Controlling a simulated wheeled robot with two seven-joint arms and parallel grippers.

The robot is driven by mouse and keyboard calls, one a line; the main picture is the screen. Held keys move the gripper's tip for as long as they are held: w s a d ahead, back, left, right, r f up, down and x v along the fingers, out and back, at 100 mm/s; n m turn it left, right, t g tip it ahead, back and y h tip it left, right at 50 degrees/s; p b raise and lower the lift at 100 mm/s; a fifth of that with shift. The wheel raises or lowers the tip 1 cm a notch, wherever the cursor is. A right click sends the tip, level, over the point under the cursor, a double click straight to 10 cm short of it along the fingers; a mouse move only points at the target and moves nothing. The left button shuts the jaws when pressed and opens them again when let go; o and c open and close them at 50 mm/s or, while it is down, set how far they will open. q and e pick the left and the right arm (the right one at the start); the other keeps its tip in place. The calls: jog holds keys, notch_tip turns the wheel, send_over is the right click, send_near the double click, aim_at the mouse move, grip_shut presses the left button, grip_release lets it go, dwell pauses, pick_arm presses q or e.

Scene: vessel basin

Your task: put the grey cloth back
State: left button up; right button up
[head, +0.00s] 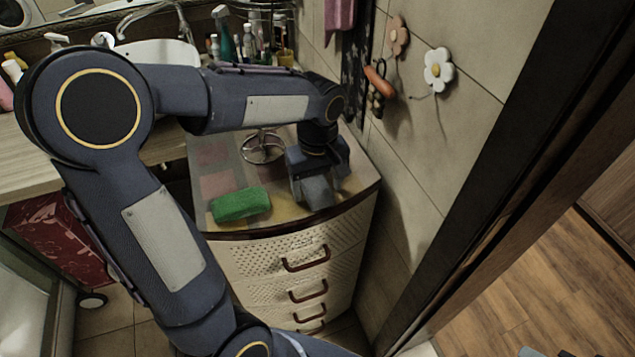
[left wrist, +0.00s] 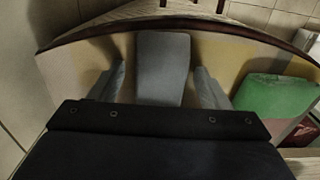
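The grey cloth (left wrist: 163,68) lies on top of the drawer cabinet (left wrist: 226,55), close to its curved front edge. In the left wrist view it sits between the two fingers of my left gripper (left wrist: 163,84), with a gap on each side. My left gripper is open, low over the cabinet top. In the head view the left gripper (head: 316,182) is at the cabinet's front right, and its fingers mostly hide the cloth. Only a small grey-blue piece shows at the bottom right edge of the head view; it may be part of my right gripper.
A green sponge or folded cloth (head: 240,204) lies left of my gripper on the cabinet top. A wire stand (head: 263,147) is behind it. The tiled wall (head: 440,140) with a flower hook (head: 438,70) rises close on the right. Bottles (head: 226,42) stand at the back.

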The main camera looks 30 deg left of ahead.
aim_at(318, 185)
pick_arm(q)
jog(key=shift+r, duration=0.15)
notch_tip(318, 185, up, 11)
jog(key=s+d+f+m+t+h, duration=0.1)
jog(key=s+f+m+t+h, duration=0.1)
jog(key=s, duration=0.6)
jog(key=s+d+f+m+t+h, duration=0.1)
jog(key=s+d+f+m+t, duration=0.1)
jog(key=s+m, duration=0.4)
notch_tip(318, 185, down, 3)
jog(key=shift+s+r+t+h+p, duration=0.15)
jog(key=shift+s+t+h+p, duration=0.3)
jog(key=shift+s+t, duration=0.45)
jog(key=shift+s+a, duration=0.1)
jog(key=shift+s, duration=0.1)
